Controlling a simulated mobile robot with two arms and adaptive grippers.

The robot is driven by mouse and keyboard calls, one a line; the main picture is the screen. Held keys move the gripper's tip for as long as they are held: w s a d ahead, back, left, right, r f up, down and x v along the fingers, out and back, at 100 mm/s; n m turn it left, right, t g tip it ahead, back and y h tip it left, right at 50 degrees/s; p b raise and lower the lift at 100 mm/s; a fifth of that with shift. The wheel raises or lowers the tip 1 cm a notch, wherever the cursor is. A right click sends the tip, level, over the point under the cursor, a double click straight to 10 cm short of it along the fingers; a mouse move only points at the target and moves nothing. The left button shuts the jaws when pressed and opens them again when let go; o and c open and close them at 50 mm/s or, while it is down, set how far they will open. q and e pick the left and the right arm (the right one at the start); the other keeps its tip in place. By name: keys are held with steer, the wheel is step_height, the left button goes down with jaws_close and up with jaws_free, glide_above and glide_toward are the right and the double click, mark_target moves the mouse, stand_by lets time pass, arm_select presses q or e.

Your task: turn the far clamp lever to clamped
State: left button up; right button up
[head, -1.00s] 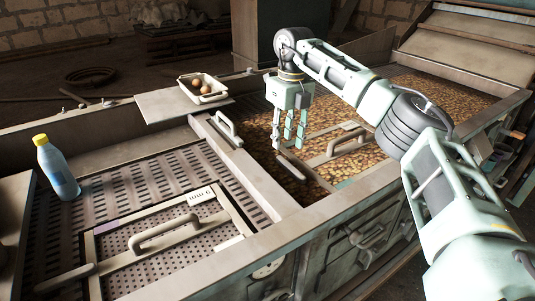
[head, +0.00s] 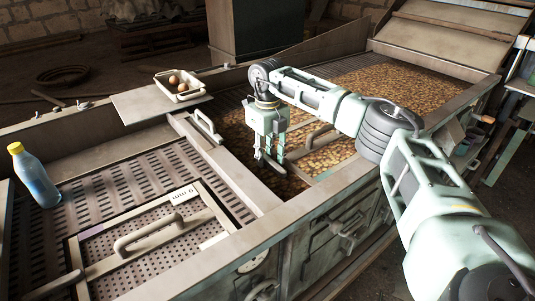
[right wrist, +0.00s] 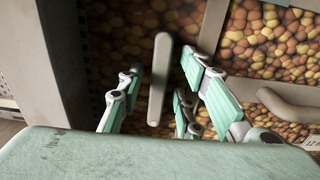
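The far clamp lever (head: 273,166) is a slim grey bar at the edge of the potato-filled bay, beside the frame with a handle. In the right wrist view the lever (right wrist: 159,75) points away from me, lying between the finger pairs. My right gripper (head: 270,157) is open right over the lever, fingers pointing down. In the right wrist view its fingers (right wrist: 165,100) stand apart on both sides of the bar, with no clear contact. The lever's pivot is hidden. Another lever (head: 57,284) lies by the nearer panel. My left gripper is not in view.
A frame handle (head: 318,135) stands close right of my right gripper; a metal divider (head: 225,165) with a handle is to its left. A bottle (head: 34,176) stands at far left. A tray with eggs (head: 178,88) sits on a board behind.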

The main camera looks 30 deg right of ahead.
jaws_close()
steer(key=shift+m, duration=0.5)
steer(key=m, duration=0.2)
steer(key=shift+d+r+m+p, duration=0.1)
steer(key=shift+d+m+p, duration=0.2)
steer(key=shift+m, duration=0.1)
steer(key=m, duration=0.3)
steer(key=shift+s+d+m+p, duration=0.1)
steer(key=shift+d+m+p, duration=0.1)
steer(key=shift+m+p, duration=0.15)
steer(key=m, duration=0.5)
steer(key=shift+s+d+m+p, duration=0.25)
steer(key=shift+d+p, duration=0.05)
steer(key=shift+p, duration=0.1)
steer(key=m, duration=0.4)
steer(key=shift+s+d+m+p, duration=0.1)
steer(key=shift+s+m+p, duration=0.2)
steer(key=shift+m+p, duration=0.1)
steer(key=shift+o, duration=0.8)
jaws_free()
